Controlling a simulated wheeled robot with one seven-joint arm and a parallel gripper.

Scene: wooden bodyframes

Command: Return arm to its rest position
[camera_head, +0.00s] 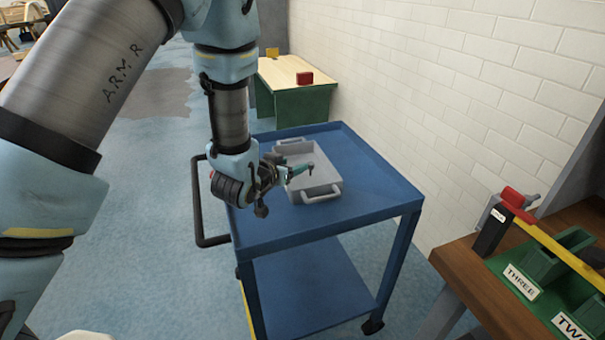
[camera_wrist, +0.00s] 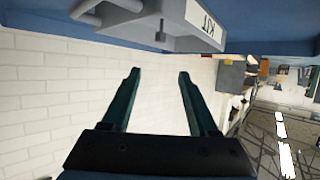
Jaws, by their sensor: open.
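My arm reaches down from the upper left in the head view, and my gripper (camera_head: 300,169) is over the top of the blue cart, overlapping the grey tray in the picture. In the wrist view my gripper (camera_wrist: 158,75) shows two dark green fingers spread apart with nothing between them. The grey tray (camera_head: 322,193) with a handle rests on the blue cart (camera_head: 375,195). In the wrist view the tray (camera_wrist: 150,32), with a "KIT" label, appears at the top, beyond the fingertips. The gap between fingers and tray is hard to judge.
A wooden bench (camera_head: 462,262) with green bins (camera_head: 543,288) labelled THREE and TWO and a red clamp (camera_head: 519,205) is at the right. A green table (camera_head: 292,95) with a red block (camera_head: 305,78) stands behind. A white brick wall (camera_head: 420,90) runs along the right. Blue floor at left is open.

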